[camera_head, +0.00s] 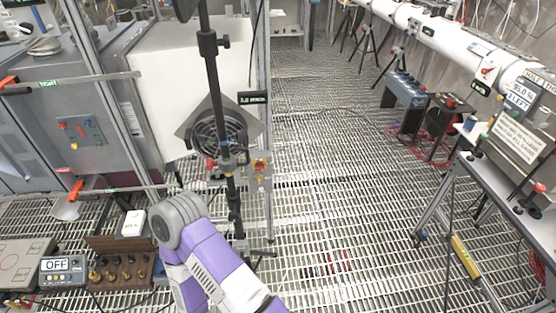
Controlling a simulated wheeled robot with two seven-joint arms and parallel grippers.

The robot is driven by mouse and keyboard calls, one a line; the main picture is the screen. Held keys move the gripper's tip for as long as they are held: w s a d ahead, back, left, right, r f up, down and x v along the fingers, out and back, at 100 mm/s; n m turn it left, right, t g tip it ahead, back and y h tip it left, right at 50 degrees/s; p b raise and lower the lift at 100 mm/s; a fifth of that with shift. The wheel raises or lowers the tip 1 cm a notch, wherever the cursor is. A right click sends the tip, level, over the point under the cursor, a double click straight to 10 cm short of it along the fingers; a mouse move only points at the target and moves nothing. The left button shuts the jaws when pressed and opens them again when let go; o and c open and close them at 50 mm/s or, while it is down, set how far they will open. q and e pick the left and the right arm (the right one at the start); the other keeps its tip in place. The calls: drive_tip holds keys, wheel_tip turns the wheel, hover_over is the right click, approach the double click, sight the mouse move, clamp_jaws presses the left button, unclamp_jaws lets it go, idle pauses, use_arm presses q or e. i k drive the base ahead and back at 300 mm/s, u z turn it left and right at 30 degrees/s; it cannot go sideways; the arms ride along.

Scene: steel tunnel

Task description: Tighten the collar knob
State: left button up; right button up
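A black upright pole (216,100) stands in the left half of the head view and runs out of the top edge. A black collar (208,43) sits around the pole near the top, with a small knob (224,42) sticking out on its right side. I cannot tell whether the knob is tight or loose. One of my purple and grey arms comes in from the bottom and bends below the clamp. Neither gripper's fingers show.
Grey cabinets (70,128) and a white box (190,80) stand at the left. A meter reading OFF (62,270) stands at the lower left. A bench (500,190) with a control box is at the right. The grated floor (330,180) between is mostly open.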

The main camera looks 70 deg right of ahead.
sight(210, 163)
drive_tip(key=z, duration=2)
drive_tip(key=i, duration=0.5)
drive_tip(key=u, duration=0.05)
drive_tip(key=k, duration=0.5)
drive_tip(key=u, duration=2.4)
drive_tip(key=i, duration=2.1)
drive_tip(key=z, duration=3.2)
